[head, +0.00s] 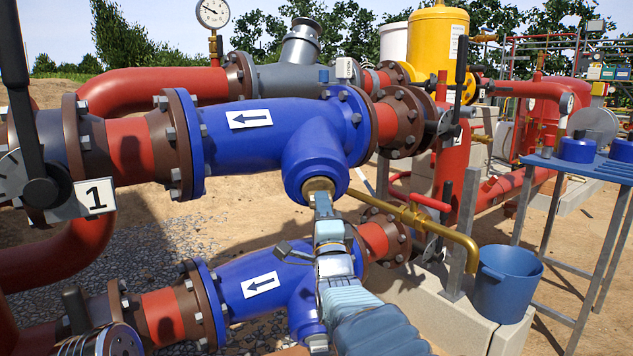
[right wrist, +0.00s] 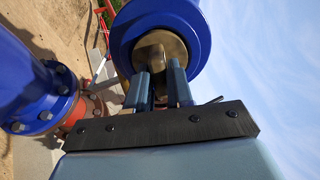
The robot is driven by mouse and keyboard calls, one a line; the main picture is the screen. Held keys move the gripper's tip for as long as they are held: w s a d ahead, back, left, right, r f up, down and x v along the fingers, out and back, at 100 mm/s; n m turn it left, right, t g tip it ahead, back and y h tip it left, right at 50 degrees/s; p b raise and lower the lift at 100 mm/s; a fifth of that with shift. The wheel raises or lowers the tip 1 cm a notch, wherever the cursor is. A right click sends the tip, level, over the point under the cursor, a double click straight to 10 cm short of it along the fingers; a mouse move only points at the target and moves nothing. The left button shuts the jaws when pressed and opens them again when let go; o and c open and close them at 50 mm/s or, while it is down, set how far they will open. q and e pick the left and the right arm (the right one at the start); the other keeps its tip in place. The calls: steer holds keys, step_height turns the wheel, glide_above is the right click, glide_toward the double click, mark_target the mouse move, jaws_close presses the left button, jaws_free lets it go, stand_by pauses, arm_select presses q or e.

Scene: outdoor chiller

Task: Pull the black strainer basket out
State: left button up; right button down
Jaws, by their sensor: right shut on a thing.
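The upper blue strainer body (head: 270,135), with a white arrow label, has a short branch facing down and towards me. A brass piece (head: 317,185) sits in the branch mouth; it also shows in the right wrist view (right wrist: 152,52). My right gripper (head: 322,203) reaches up to this mouth from below. In the right wrist view its two fingers (right wrist: 158,88) stand either side of the brass piece and appear shut on it. I cannot make out the black strainer basket; the branch wall and my fingers hide the inside. My left gripper is not in view.
A second blue strainer (head: 240,275) lies below, close to my right arm. A brass pipe (head: 430,220) with a red-handled valve runs right of my gripper. A blue bucket (head: 507,290) stands at right. Blue caps (head: 578,149) rest on a blue shelf. Gravel and sand lie behind.

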steer(key=shift+s+f+b, duration=0.15)
steer(key=shift+s+b, duration=0.1)
steer(key=shift+b, duration=0.05)
